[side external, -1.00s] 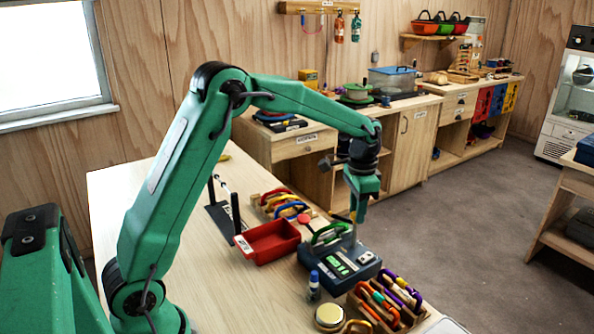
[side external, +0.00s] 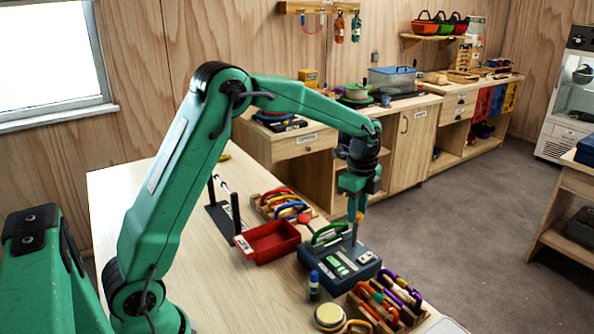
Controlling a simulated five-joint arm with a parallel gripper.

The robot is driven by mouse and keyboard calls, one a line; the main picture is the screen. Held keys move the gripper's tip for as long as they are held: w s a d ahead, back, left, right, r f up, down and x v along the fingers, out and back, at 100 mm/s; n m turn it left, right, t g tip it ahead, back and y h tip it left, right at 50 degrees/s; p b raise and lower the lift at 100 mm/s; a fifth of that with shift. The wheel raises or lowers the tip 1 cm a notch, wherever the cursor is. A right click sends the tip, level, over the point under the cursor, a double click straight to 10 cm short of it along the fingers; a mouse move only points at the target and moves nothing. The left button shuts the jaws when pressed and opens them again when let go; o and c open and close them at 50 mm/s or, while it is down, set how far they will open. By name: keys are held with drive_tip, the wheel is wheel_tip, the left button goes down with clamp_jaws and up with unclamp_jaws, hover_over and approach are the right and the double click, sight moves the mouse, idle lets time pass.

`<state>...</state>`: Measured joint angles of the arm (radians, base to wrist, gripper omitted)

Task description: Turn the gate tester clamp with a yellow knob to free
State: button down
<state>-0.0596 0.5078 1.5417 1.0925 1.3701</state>
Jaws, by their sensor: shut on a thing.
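The gate tester (side external: 345,265) is a dark blue-grey box with a light panel on top, standing on the wooden bench. A green carabiner (side external: 328,236) is at its back part, beside a thin upright post (side external: 355,236). My gripper (side external: 355,211) points down above the tester's back right, with its fingers shut at the top of the post. A small yellow patch, the clamp's knob (side external: 359,217), shows between the fingertips. The fingers hide most of the knob, and I cannot read which way the clamp is set.
A red tray (side external: 268,244) and a rack of coloured carabiners (side external: 283,204) lie left of the tester. A second carabiner rack (side external: 388,302), a blue-and-white bottle (side external: 314,286) and a round tin (side external: 329,317) stand in front. Bare bench lies at left.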

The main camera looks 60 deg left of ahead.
drive_tip(key=shift+r+m, duration=0.1)
drive_tip(key=shift+m, duration=1.3)
drive_tip(key=c, duration=1.1)
unclamp_jaws()
drive_tip(key=shift+r, duration=3.85)
drive_tip(key=shift+r, duration=0.1)
